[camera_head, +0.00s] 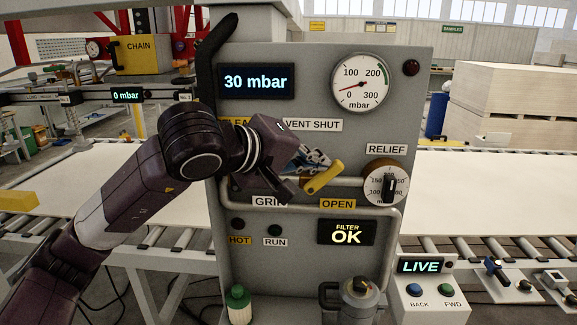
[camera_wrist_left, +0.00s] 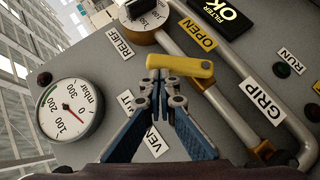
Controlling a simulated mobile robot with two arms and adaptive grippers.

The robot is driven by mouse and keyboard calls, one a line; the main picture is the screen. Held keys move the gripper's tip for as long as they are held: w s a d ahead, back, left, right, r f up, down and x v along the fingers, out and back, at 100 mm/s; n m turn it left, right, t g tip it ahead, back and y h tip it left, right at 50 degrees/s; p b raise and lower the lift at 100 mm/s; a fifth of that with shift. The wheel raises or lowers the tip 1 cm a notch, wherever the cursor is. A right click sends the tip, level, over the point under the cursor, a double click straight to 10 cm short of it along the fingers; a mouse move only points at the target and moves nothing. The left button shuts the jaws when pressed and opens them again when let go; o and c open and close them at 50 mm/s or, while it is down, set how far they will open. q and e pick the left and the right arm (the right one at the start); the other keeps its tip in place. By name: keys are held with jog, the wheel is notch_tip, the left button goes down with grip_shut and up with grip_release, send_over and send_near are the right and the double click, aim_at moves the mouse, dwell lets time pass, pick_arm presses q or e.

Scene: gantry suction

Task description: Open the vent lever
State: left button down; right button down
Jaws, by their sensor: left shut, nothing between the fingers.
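The vent lever (camera_head: 324,178) is a short yellow handle on the grey panel (camera_head: 330,55). It lies slanted, its right end higher, between the VENT SHUT label (camera_head: 312,125) above and the OPEN label (camera_head: 337,204) below. My left gripper (camera_head: 313,163) is shut and empty, its fingertips right at the lever on its upper-left side. In the left wrist view the closed fingertips (camera_wrist_left: 173,88) end just below the yellow lever (camera_wrist_left: 180,66); I cannot tell whether they touch it. My arm hides part of the panel and the lever's base. My right gripper is not in view.
A pressure display (camera_head: 256,82) reads 30 mbar, with a round gauge (camera_head: 360,84) beside it. A relief knob (camera_head: 388,185) sits close right of the lever. A grey pipe (camera_head: 398,225) bends below. A black lever (camera_head: 208,75) stands at the panel's upper left edge.

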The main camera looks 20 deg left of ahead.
aim_at(338, 173)
pick_arm(q)
jog(key=shift+w+d+f+m+y, duration=0.1)
jog(key=shift+w+d+m+y, duration=0.1)
jog(key=shift+d, duration=0.35)
jog(key=shift+w+d+f+m+y, duration=0.1)
jog(key=shift+d+m+y, duration=0.1)
jog(key=shift+d, duration=0.3)
jog(key=shift+w+d+f+m+g+y+b, duration=0.1)
jog(key=shift+d+f+m+g+y+b, duration=0.35)
jog(key=shift+g+y+b, duration=0.35)
jog(key=shift+w+d+f+b, duration=0.1)
jog(key=shift+d+f+b, duration=0.25)
jog(key=shift+f, duration=0.05)
jog(key=shift+w+d+f+b, duration=0.1)
jog(key=shift+f+b, duration=0.15)
jog(key=shift+b, duration=0.45)
jog(key=shift+d, duration=0.15)
jog(key=shift+r, duration=0.1)
